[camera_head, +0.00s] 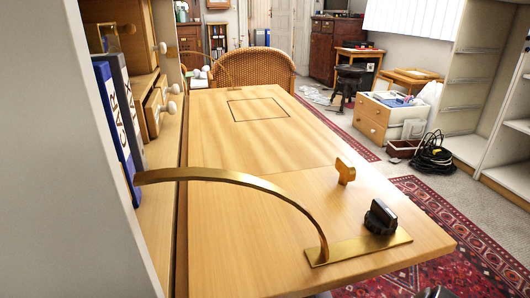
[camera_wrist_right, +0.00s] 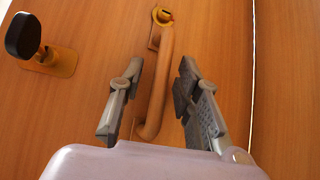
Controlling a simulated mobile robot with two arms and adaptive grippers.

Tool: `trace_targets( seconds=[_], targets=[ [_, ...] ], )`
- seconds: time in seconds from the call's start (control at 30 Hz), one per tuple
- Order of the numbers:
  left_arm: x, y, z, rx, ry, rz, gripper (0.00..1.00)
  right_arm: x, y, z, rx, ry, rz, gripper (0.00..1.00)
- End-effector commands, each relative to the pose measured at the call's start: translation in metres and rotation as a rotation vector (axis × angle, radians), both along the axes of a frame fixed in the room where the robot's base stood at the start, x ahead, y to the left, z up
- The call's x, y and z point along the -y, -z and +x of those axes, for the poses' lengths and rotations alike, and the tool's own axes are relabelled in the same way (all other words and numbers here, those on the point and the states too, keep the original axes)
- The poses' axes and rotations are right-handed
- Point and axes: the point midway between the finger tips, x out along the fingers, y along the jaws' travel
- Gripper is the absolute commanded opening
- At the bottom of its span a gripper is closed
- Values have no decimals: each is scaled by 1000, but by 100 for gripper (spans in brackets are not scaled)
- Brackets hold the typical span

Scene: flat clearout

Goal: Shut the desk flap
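The desk flap (camera_head: 250,150) is a light wooden board lying open and about level in the head view. A curved brass stay (camera_head: 250,187) runs from the cabinet side to a brass plate (camera_head: 368,248) near its front corner. A black knob (camera_head: 380,217) and a small wooden piece (camera_head: 345,172) stand on top. In the right wrist view, a wooden bar handle (camera_wrist_right: 158,90) with a brass end lies on a wooden face. My right gripper (camera_wrist_right: 160,75) is open, its fingers on either side of the handle with gaps showing. My left gripper is out of view.
Blue and dark binders (camera_head: 118,120) and small drawers (camera_head: 160,105) fill the cabinet at left. A wicker chair (camera_head: 250,68) stands beyond the flap. A patterned rug (camera_head: 480,240) lies at right. A drawer unit (camera_head: 375,118) and black cables (camera_head: 432,155) are farther back.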

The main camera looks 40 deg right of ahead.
Motion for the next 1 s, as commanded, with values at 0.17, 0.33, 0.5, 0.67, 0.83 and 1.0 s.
trace_targets(
  seconds=[0.17, 0.33, 0.5, 0.67, 0.83, 1.0],
  targets=[
    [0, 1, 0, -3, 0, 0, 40, 0, 0, 0, 0, 0, 0, 19],
    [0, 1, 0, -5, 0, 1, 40, 0, 0, 0, 0, 0, 0, 7],
    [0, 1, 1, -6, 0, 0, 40, 0, 0, 0, 0, 0, 0, 0],
    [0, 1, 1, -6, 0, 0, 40, 0, 0, 0, 0, 0, 0, 0],
    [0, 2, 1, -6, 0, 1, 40, 0, 1, 0, 0, 0, 0, 0],
    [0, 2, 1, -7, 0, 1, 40, 0, 1, 0, 0, 1, -1, 0]
  ],
)
